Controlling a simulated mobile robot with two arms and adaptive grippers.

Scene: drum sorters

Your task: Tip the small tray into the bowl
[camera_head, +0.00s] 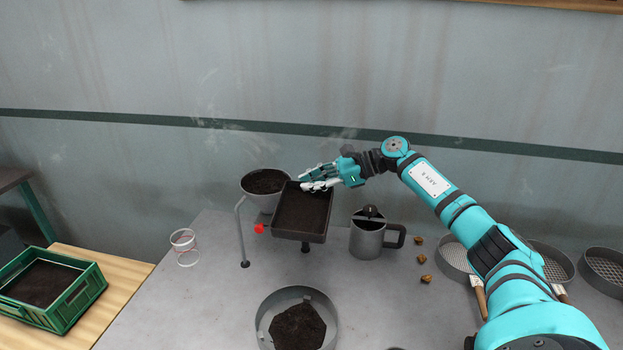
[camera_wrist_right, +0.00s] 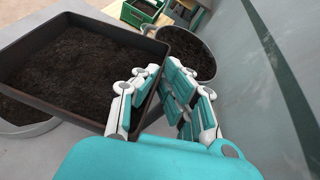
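The small tray (camera_head: 301,220) is a dark rectangular tray full of dark soil, raised on a short post above the grey bench. It looks roughly level. My right gripper (camera_head: 318,178) is at its far right corner. In the right wrist view the tray (camera_wrist_right: 75,65) fills the left side, and my gripper (camera_wrist_right: 160,70) has fingers on both sides of its rim, with a gap between the fingertips. Firm contact cannot be told. A grey round bowl (camera_head: 263,302) with a heap of soil stands nearer on the bench. My left gripper is not in view.
A round soil-filled pot (camera_head: 247,194) stands close behind the tray; a red knob (camera_head: 259,228) is at its left. A metal jug (camera_head: 366,243) is close on the right. Sieves (camera_head: 604,268) stand far right, a green crate (camera_head: 86,296) at left. The wall is just behind.

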